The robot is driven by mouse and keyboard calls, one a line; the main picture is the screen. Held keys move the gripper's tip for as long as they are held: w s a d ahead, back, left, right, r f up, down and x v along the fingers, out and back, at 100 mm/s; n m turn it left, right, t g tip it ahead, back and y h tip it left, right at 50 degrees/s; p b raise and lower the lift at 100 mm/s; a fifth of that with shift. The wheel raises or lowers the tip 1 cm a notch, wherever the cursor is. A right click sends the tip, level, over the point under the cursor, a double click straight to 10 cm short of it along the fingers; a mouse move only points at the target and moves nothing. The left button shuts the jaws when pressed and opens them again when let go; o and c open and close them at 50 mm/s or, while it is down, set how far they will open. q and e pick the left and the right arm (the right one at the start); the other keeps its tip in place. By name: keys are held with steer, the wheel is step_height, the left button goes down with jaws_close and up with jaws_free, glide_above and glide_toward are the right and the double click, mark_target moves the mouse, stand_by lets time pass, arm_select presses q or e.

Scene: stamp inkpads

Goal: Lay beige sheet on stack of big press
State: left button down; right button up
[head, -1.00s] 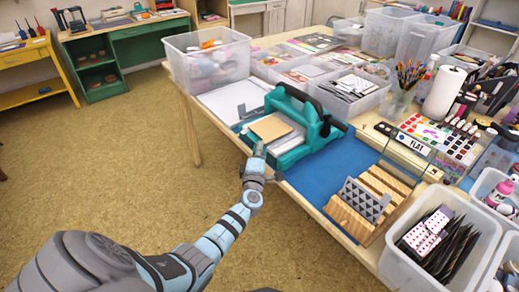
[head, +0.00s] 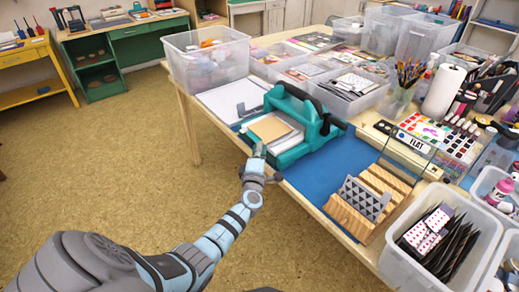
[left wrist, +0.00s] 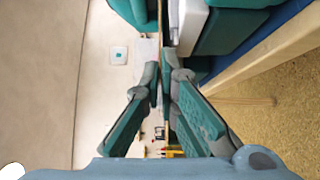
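The beige sheet (head: 269,127) is a thin square above the pale stack (head: 297,140) on the bed of the teal big press (head: 292,99). A paler strip shows along its right side. My left gripper (head: 259,150) is at the sheet's near edge, in front of the press. In the left wrist view, the sheet shows edge-on as a thin brown line (left wrist: 161,14) between the fingertips (left wrist: 161,70), which are closed on it. The stack's white side (left wrist: 190,25) is just to its right. Whether the sheet touches the stack cannot be told. My right gripper is not in view.
The press stands on a blue mat (head: 325,172) near the table's front edge. A wooden rack (head: 350,212) with a patterned plate is to the right. A clear bin (head: 207,60) and a white sheet (head: 225,103) are to the left. Open floor lies in front.

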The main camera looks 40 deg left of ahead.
arm_select(q)
steer(key=shift+f, duration=0.25)
steer(key=c, duration=1.7)
jaws_free()
steer(key=shift+s, duration=0.15)
steer(key=shift+s+a+p, duration=0.25)
steer(key=shift+s+p, duration=0.1)
steer(key=shift+s, duration=0.4)
steer(key=shift+s+a+p, duration=0.2)
steer(key=shift+s+p, duration=0.2)
steer(key=shift+s, duration=0.4)
steer(key=shift+s+a+p, duration=0.25)
steer(key=shift+s+p, duration=0.1)
steer(key=shift+s, duration=0.4)
